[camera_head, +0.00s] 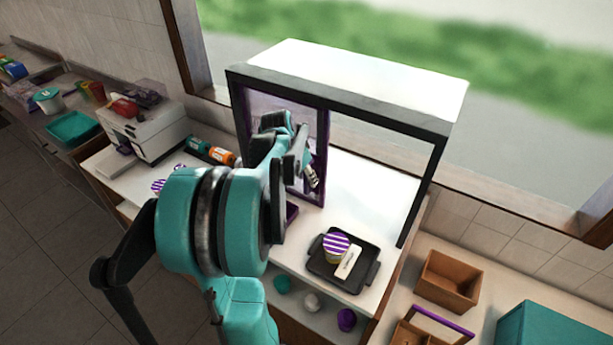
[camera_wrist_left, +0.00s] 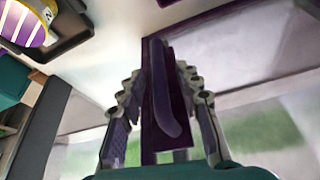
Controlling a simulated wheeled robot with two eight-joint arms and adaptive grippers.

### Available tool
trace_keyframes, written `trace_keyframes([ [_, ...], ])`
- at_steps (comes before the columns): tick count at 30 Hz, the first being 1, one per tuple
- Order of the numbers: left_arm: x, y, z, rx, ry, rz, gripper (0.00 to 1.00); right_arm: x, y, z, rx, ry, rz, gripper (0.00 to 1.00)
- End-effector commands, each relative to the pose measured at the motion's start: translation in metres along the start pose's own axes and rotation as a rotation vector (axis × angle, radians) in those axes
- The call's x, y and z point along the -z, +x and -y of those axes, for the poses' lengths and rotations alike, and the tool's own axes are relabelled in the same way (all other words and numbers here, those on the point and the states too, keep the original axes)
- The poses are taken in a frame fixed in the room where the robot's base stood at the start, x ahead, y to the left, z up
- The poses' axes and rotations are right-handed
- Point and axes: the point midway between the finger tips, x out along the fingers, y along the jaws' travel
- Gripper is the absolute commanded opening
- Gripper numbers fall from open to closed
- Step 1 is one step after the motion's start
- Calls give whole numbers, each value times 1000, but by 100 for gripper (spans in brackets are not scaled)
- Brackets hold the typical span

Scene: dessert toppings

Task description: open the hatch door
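The hatch door is a glass panel in a purple frame (camera_head: 322,150), on the left side of the dark hatch frame (camera_head: 350,108). The right side of the hatch frame is an open gap. My left gripper (camera_head: 311,176) is at the door's right upright. In the left wrist view, a purple upright with a long dark purple handle (camera_wrist_left: 160,95) stands between the two fingers of my left gripper (camera_wrist_left: 160,82). The fingers are apart, with a gap visible on each side, and do not appear clamped on the handle. My arm hides the door's lower left part. My right gripper is out of view.
A black tray (camera_head: 369,272) with a purple-striped cup (camera_head: 335,246) and a white label block (camera_head: 348,261) stands on the counter right of the door. Wooden boxes (camera_head: 449,281) stand further right. A white machine (camera_head: 150,130) and bottles (camera_head: 221,156) stand left.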

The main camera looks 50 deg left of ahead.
Motion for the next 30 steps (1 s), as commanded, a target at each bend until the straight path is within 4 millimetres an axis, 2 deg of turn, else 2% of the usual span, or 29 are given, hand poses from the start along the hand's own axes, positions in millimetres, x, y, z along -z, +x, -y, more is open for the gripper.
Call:
trace_keyframes([
  [7, 0, -1, 0, 0, 0, -1, 34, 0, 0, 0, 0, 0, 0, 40],
  [11, 0, -11, 0, 0, -1, -1, 34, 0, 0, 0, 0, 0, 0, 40],
  [24, -1, -99, 0, 1, -1, 0, 34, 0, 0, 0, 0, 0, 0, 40],
  [30, 0, -118, 0, 0, -1, 0, 34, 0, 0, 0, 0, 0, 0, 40],
])
